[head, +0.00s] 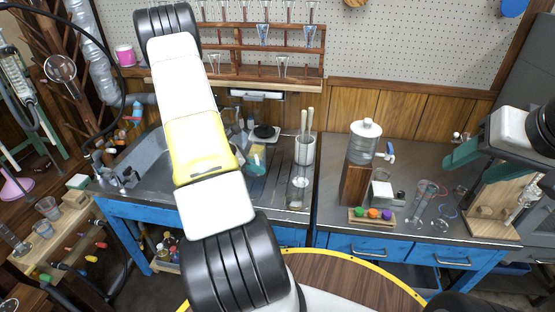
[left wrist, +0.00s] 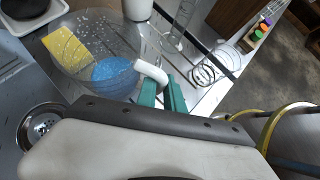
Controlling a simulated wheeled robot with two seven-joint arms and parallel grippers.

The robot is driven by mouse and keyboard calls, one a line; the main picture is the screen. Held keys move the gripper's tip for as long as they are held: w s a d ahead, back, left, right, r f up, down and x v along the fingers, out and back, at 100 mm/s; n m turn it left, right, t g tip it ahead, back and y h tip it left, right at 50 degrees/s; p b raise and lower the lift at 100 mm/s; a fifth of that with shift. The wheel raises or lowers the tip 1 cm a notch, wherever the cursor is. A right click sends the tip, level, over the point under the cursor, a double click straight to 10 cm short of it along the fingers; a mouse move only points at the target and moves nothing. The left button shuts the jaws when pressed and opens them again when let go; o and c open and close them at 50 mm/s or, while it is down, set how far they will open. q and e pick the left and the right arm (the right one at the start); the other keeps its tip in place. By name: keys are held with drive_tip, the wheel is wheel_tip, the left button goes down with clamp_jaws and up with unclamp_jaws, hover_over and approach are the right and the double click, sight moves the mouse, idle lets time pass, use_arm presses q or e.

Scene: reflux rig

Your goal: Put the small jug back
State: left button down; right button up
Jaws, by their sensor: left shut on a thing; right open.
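My left gripper (left wrist: 162,97) has teal fingers and is shut on the white curved handle of what looks like the small jug (left wrist: 150,71). The jug's clear, round body with blue inside shows beside the fingers, over the metal drainboard. In the head view my left gripper (head: 256,168) is partly hidden behind my arm, at the drainboard right of the sink. I cannot tell whether the jug touches the surface. My right gripper (head: 485,150) is open and empty over the right end of the bench.
A yellow sponge (left wrist: 68,48) lies by the jug. A white container (head: 304,150) with utensils and a tall glass cylinder (head: 299,190) stand to the right. A water dispenser (head: 363,143) on a wooden block and coloured stoppers (head: 372,214) are further right.

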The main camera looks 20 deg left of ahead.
use_arm(q)
drive_tip(key=shift+w+f, duration=0.35)
drive_tip(key=shift+f, duration=0.6)
drive_tip(key=shift+w+f, duration=0.3)
drive_tip(key=shift+f, duration=0.6)
drive_tip(key=c, duration=1.5)
unclamp_jaws()
drive_tip(key=shift+o, duration=0.2)
